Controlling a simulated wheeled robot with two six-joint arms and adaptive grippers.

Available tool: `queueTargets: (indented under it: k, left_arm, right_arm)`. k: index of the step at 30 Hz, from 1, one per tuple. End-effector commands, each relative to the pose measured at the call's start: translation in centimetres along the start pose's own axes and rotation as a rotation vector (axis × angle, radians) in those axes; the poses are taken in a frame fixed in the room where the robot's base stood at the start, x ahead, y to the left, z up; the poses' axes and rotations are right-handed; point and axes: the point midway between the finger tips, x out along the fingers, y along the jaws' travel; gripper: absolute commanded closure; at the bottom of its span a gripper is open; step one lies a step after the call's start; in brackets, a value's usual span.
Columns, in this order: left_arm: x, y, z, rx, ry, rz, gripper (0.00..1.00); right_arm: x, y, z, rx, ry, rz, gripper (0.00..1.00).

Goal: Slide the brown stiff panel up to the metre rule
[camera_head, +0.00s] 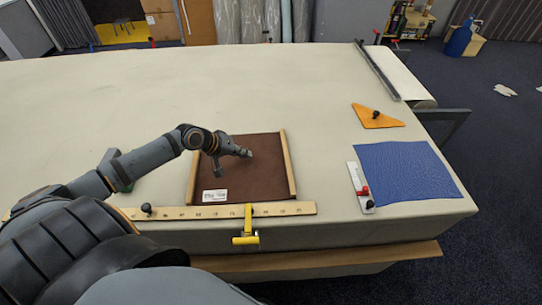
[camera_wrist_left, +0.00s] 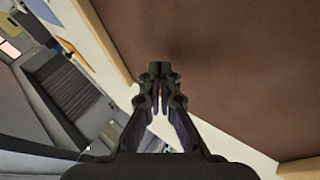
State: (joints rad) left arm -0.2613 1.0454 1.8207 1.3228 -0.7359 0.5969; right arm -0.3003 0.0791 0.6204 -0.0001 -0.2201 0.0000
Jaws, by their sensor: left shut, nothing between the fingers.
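The brown stiff panel (camera_head: 255,178) lies on the table with pale wooden strips along its left and right edges and a white label near its front left corner. The metre rule (camera_head: 185,212) lies along the table's front edge, close to the panel's front side. My left gripper (camera_head: 248,153) is over the far middle part of the panel, shut and empty. In the left wrist view my left gripper (camera_wrist_left: 160,100) points at the brown panel (camera_wrist_left: 230,65); I cannot tell whether the fingertips touch it. My right gripper is not in view.
A yellow clamp (camera_head: 246,228) sits at the front edge over the rule. To the right are a blue sheet (camera_head: 405,172), a white strip with a red knob (camera_head: 360,186) and an orange triangle (camera_head: 376,117). A long metal bar (camera_head: 378,70) lies far right. The table's far left is clear.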

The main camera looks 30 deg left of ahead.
Motion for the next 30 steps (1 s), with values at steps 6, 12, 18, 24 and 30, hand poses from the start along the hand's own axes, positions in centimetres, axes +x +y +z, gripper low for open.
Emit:
queueTargets:
  k: [6, 12, 18, 24, 30]
  left_arm:
    - [-0.8, 0.6, -2.8, -0.890, -0.193, -0.058, 1.00]
    - [-3.4, 2.9, -3.6, -1.451, -0.380, -0.166, 1.00]
    - [-4.5, 3.6, -3.6, -1.593, -0.434, -0.217, 1.00]
    - [-3.5, 3.8, -3.1, -1.592, -0.437, -0.215, 1.00]
    - [0.1, 4.5, -1.5, -1.592, -0.440, -0.214, 1.00]
  right_arm:
    - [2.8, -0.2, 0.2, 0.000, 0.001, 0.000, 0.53]
    - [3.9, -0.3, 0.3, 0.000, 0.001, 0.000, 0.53]
    - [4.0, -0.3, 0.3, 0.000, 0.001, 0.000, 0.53]
    - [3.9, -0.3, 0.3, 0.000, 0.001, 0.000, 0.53]
    - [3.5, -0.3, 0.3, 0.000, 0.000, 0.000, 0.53]
